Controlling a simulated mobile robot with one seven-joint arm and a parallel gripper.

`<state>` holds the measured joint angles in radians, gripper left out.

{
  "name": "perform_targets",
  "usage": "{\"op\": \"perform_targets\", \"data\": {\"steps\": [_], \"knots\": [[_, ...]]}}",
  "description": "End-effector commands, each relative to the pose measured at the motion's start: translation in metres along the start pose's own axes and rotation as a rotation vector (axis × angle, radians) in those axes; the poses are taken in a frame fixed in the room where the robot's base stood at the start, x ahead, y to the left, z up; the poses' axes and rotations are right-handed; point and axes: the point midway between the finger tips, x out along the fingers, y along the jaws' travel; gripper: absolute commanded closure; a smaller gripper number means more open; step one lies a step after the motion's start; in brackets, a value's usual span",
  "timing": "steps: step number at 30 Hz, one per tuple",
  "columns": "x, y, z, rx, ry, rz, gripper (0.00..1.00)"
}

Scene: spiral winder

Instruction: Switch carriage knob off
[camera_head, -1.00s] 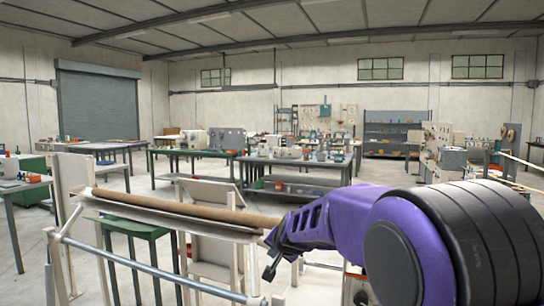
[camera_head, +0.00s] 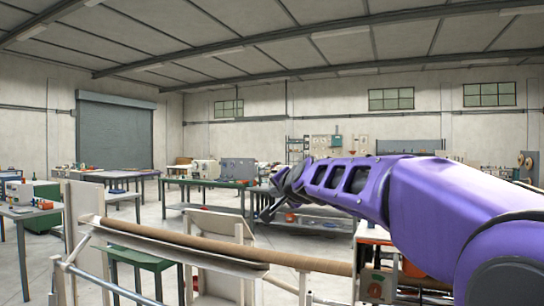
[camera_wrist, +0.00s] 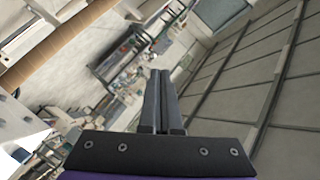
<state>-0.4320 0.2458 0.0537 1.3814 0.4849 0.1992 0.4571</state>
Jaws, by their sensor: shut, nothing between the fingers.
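The spiral winder crosses the lower part of the head view, with a long brown tube (camera_head: 225,250) over a pale trough and metal rails. At its right end is a small brown and dark carriage-like block (camera_head: 374,286), partly below my arm. I cannot make out a knob or its setting on it. My gripper (camera_head: 266,214) is raised above and behind the tube, apart from it, and left of that block. In the wrist view my gripper (camera_wrist: 160,73) has its two dark fingers together with nothing between them. The brown tube (camera_wrist: 55,45) also shows there at upper left.
A pale upright board (camera_head: 84,215) stands at the winder's left end. A green stool (camera_head: 140,260) and a pale chair-like frame (camera_head: 218,230) are close to the tube. Worktables with tools stand farther back. Open floor lies at left.

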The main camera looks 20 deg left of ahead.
Motion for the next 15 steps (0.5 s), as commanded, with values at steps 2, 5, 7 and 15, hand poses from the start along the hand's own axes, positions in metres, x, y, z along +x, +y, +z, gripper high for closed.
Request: {"op": "perform_targets", "data": {"steps": [2,5,7,15], "knots": [[-0.012,-0.027,-0.010,-0.004,-0.002,-0.002,1.00],[-0.021,-0.044,-0.018,-0.005,-0.002,-0.001,1.00],[-0.026,-0.054,-0.021,-0.005,-0.003,0.001,1.00],[-0.038,-0.076,-0.030,-0.003,-0.003,0.003,1.00]]}}
